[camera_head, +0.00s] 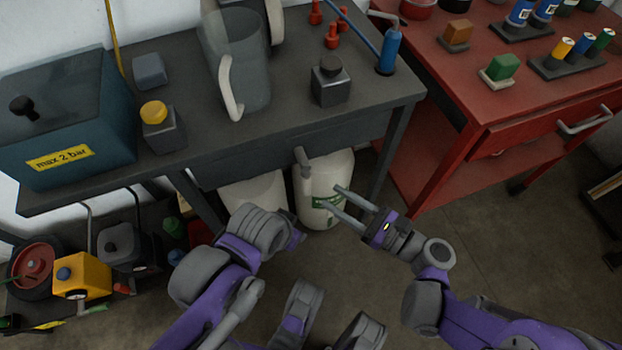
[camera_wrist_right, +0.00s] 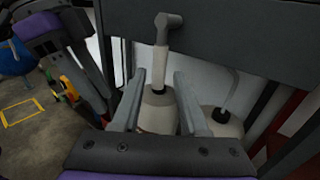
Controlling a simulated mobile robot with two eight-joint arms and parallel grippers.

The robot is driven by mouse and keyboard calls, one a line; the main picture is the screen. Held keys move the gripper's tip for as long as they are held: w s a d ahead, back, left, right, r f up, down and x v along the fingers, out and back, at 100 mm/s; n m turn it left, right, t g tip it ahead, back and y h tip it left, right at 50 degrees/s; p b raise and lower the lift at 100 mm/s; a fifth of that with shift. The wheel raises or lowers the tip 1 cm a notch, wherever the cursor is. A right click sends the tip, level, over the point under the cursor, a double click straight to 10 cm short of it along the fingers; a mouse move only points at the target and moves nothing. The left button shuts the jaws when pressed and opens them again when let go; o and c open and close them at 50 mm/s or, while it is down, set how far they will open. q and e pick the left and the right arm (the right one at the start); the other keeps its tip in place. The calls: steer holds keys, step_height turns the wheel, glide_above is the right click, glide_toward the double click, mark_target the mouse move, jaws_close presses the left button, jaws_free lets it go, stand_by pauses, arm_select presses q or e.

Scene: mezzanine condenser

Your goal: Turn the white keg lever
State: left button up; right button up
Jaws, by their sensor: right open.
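A white keg (camera_head: 325,180) with a green label stands under the grey workbench. A lever with a grey end (camera_head: 303,158) and a pale stem rises at its top left. In the right wrist view the lever's pale stem (camera_wrist_right: 160,60) stands upright above the keg, in line with the gap between my fingers; contact cannot be told. My right gripper (camera_head: 332,196) is open, its two fingers pointing at the keg's front; it also shows in the right wrist view (camera_wrist_right: 159,78). My left arm's hand (camera_head: 290,237) is low before the kegs, its fingers unclear.
A second pale keg (camera_head: 255,192) stands to the left, partly hidden by my left arm. The grey workbench (camera_head: 290,140) overhangs both kegs. A red table (camera_head: 465,115) stands on the right. The floor (camera_head: 490,240) in front of it is clear.

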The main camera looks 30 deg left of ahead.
mark_target(310, 183)
steer(key=a, duration=0.6)
steer(key=w+a, duration=0.1)
steer(key=a, duration=0.2)
steer(key=shift+b, duration=0.4)
jaws_close()
stand_by(0.8)
